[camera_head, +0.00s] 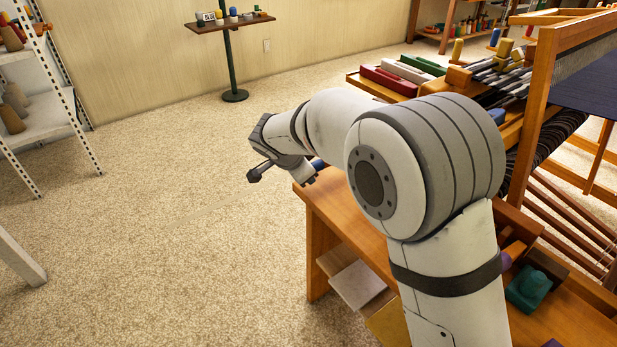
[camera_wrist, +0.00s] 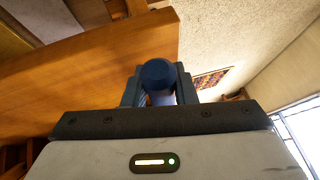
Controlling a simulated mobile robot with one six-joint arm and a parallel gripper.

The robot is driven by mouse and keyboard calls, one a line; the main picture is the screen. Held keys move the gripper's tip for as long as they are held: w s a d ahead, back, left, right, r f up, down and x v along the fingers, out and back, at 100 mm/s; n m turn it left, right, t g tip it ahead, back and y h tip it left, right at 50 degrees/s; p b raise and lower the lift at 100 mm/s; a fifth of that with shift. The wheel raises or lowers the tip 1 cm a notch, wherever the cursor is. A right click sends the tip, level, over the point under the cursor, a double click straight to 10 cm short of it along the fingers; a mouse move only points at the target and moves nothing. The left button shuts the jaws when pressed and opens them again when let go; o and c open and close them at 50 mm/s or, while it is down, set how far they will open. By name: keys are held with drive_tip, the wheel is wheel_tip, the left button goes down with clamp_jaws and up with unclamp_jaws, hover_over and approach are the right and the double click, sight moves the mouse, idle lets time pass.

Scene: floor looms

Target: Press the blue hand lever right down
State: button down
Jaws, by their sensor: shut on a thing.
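My gripper (camera_wrist: 158,92) is shut on a dark blue, round-ended piece (camera_wrist: 158,73) in the wrist view, one finger on each side. A paler part of it shows nearer the palm. In the head view my gripper (camera_head: 304,178) is by the left end of a wooden bench (camera_head: 335,207), and a bit of blue (camera_head: 318,165) shows at it. I cannot tell whether this piece is the blue lever's handle, or how any lever is tilted. The loom (camera_head: 546,90) stands at the right.
My arm hides much of the loom and bench. A green object (camera_head: 528,289) lies on the bench at lower right. Red, white and green blocks sit on a ledge (camera_head: 372,88). A stand (camera_head: 229,60) bears a sign reading BLUE. Carpet (camera_head: 190,210) at left is clear.

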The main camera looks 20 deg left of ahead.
drive_tip(key=shift+f, duration=0.2)
idle(0.3)
drive_tip(key=c, duration=1.2)
unclamp_jaws()
drive_tip(key=shift+o, duration=0.2)
drive_tip(key=shift+r, duration=0.2)
drive_tip(key=p+v, duration=0.1)
drive_tip(key=v, duration=0.6)
drive_tip(key=shift+s, duration=0.2)
drive_tip(key=shift+r, duration=0.1)
